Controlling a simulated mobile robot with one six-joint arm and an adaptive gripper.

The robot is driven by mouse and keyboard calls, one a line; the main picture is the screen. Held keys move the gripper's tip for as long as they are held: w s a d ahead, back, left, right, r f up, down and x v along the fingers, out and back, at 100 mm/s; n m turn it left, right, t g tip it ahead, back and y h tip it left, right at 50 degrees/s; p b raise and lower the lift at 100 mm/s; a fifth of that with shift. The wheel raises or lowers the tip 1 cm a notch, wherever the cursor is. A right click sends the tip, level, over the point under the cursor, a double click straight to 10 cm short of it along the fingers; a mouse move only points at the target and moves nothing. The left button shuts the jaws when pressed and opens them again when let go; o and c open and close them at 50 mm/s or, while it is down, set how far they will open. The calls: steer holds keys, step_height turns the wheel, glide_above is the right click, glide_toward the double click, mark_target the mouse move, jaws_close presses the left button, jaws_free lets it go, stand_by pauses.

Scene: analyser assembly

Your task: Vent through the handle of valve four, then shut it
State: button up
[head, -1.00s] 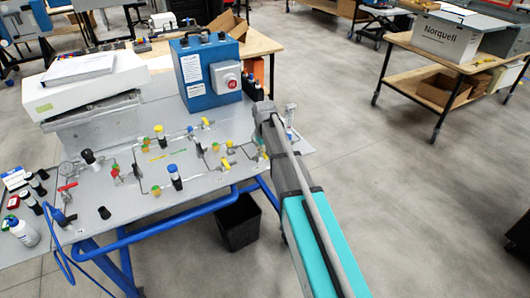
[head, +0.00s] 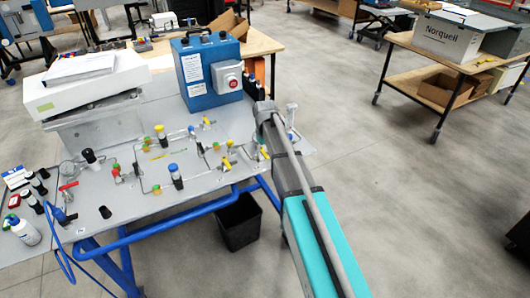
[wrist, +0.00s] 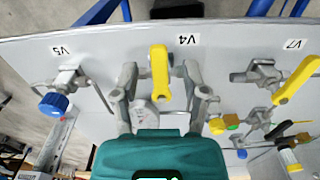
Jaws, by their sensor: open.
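The yellow handle of valve four (wrist: 160,74) is in the upper middle of the wrist view, below the label V4 (wrist: 187,40). It points up and down in the picture, towards my gripper's palm. My gripper (wrist: 158,86) is open, with one finger on each side of the handle. I cannot tell whether either finger touches it. The valve body behind the handle is mostly hidden. In the head view my arm's end stands over the right end of the grey panel (head: 130,205), and the fingers cannot be made out there.
In the wrist view, the blue-knobbed valve V5 (wrist: 54,103) is left of the gripper and the yellow-handled valve V7 (wrist: 297,80) is right. Small yellow and green fittings (wrist: 224,124) lie close to the right finger. A blue box (head: 208,72) stands behind the panel.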

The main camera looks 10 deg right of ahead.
steer(key=shift+d, duration=0.1)
